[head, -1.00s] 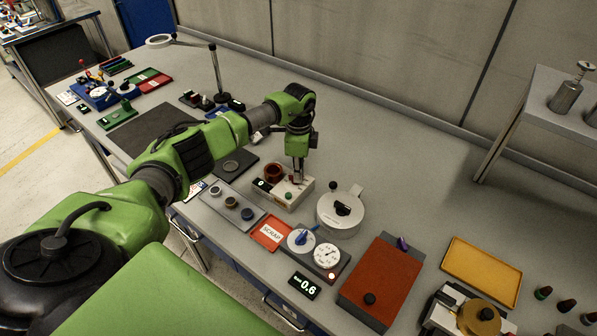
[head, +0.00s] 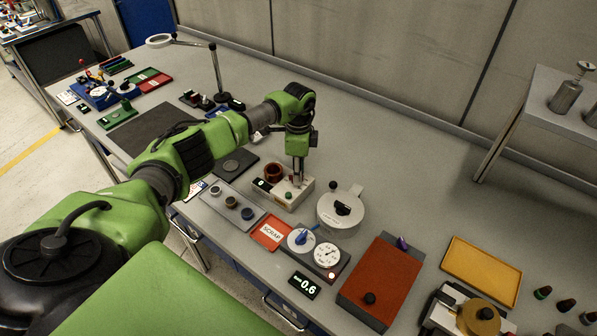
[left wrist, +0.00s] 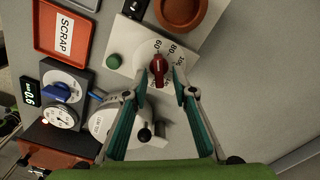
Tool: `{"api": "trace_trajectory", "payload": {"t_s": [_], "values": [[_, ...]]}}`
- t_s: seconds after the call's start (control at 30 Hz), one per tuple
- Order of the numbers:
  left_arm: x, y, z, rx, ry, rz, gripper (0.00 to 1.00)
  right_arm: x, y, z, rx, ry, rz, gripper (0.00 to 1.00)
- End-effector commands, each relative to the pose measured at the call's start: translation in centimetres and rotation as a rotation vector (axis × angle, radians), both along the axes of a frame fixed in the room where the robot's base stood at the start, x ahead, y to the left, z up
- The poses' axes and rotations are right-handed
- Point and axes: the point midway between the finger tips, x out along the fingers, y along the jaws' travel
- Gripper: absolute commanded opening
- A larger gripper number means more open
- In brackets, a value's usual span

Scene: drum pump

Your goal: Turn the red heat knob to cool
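The red heat knob (left wrist: 158,70) sits on a printed dial on the white heater box (left wrist: 122,40), its pointer end towards the lower edge of the left wrist view. Numbers such as 60 and 80 show around it. In the head view the box (head: 268,196) stands mid-bench, and my gripper mostly hides the knob. My left gripper (head: 298,180) points down over the box. In the left wrist view its two fingers (left wrist: 156,92) are spread, one on each side of the knob, with a gap on both sides. My right gripper is not in view.
A brown round dish (left wrist: 180,12) and a green button (left wrist: 113,62) are on the same box. A round white device with a black knob (head: 342,209) stands close to its right. The red scrap tray (head: 262,241) and a blue-knob unit (head: 301,237) lie in front.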

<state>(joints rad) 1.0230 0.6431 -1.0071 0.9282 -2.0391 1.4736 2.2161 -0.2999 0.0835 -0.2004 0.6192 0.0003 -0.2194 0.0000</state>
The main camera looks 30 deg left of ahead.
Motion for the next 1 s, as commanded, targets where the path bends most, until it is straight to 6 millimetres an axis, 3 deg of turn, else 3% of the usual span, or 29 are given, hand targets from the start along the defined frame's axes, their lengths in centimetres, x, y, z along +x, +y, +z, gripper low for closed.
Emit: {"api": "trace_trajectory", "payload": {"t_s": [0.17, 0.6, 0.77, 1.0], "values": [[0.1, 0.1, 1.8, 0.000, -0.004, 0.000, 0.25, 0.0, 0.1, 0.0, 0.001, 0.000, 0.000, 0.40], [0.1, 0.1, 10.4, 0.000, -0.003, 0.001, 0.25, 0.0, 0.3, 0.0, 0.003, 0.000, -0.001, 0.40], [0.1, 0.1, 11.8, 0.000, -0.003, 0.001, 0.25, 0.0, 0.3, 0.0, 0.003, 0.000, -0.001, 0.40], [0.0, 0.1, 12.0, 0.000, -0.001, 0.002, 0.25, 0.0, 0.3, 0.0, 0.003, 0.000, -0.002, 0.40]]}}
